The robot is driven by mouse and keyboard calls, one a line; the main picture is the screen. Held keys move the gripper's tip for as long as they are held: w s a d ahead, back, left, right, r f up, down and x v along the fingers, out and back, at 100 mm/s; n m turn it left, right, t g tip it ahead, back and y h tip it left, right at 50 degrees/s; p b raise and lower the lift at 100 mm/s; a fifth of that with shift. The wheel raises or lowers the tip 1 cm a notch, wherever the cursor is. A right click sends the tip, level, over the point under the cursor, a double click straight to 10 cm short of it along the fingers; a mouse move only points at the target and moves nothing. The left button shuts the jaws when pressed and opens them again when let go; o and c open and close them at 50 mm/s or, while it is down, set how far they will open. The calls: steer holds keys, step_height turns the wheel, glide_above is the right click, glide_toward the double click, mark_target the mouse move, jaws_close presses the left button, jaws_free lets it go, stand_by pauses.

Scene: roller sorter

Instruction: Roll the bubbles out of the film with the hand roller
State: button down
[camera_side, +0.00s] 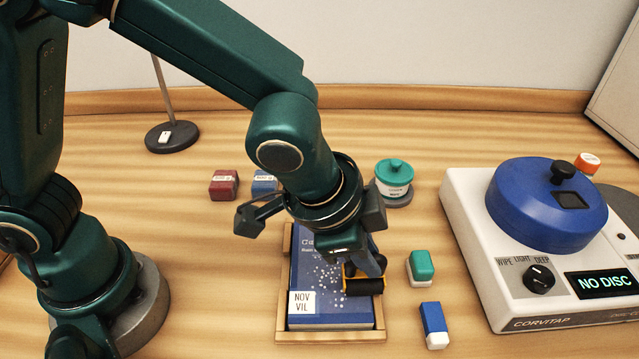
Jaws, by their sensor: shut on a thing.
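A blue book (312,310) with a white label reading NOV VIL (302,302) lies flat in a shallow wooden tray (330,337). Many small pale bubbles (325,272) are clustered over the middle of its cover. My gripper (368,257) points down over the right part of the book and is shut on the hand roller (364,287), which has a black cylinder in a yellow frame. The roller is at the book's right side, just right of the bubbles. I cannot tell whether it touches the cover. My wrist hides the book's upper right part.
Right of the tray are a green-and-white block (421,268) and a blue-and-white block (434,325). A white machine (530,250) with a blue lid reads NO DISC. A teal-lidded jar (394,180), a red block (224,185) and a blue block (265,182) stand behind.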

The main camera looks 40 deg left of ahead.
steer(key=shift+s+a, duration=2.35)
steer(key=shift+a, duration=0.05)
steer(key=shift+s+a, duration=0.1)
steer(key=shift+a, duration=0.2)
steer(key=shift+w+a, duration=0.3)
steer(key=shift+w, duration=0.35)
steer(key=shift+w+d, duration=2.45)
steer(key=shift+d, duration=0.15)
steer(key=shift+s+a, duration=2.45)
steer(key=shift+a, duration=0.1)
steer(key=shift+s+a+r, duration=0.15)
step_height(320, 180, up, 8)
